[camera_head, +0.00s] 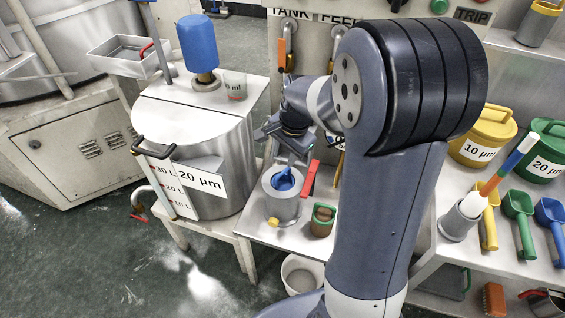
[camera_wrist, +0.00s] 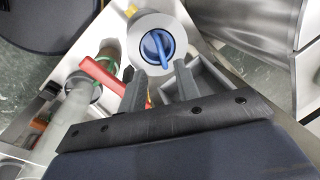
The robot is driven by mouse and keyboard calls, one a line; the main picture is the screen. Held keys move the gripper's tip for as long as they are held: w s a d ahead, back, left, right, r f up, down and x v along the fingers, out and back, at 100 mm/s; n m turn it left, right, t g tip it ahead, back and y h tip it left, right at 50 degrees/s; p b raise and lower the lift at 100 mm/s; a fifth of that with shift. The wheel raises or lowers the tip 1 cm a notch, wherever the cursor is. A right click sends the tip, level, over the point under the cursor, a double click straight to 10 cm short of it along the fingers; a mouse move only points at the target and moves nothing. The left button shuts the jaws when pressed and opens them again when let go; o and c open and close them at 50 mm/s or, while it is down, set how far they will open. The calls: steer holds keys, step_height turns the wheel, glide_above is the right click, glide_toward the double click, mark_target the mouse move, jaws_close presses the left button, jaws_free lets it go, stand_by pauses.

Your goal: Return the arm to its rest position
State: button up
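My arm reaches forward over the low white bench. My gripper (camera_head: 286,158) is just above a grey cylinder (camera_head: 282,207) with a blue handled insert (camera_head: 283,180) in its top. In the wrist view my gripper (camera_wrist: 160,75) has its two fingers apart with nothing seen between them. The blue insert lies just past the fingertips in that view, and I cannot tell how large the gap is. The fingertips are hard to make out in the head view.
A red lever (camera_head: 311,178) stands close beside the gripper. A large drum (camera_head: 215,150) with a blue motor (camera_head: 198,43) is to the left. A small brown-green pot (camera_head: 322,220) sits in front. Scoops and lidded buckets (camera_head: 483,136) fill the right bench.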

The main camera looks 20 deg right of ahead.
mark_target(280, 174)
steer(key=shift+s+d+r, duration=0.1)
steer(key=shift+s+r, duration=0.05)
steer(key=shift+r, duration=0.55)
steer(key=f, duration=0.4)
steer(key=w+a+f, duration=0.1)
steer(key=f, duration=0.3)
steer(key=w+f+b, duration=0.1)
steer(key=f, duration=0.3)
steer(key=shift+a, duration=0.15)
steer(key=shift+r, duration=1.5)
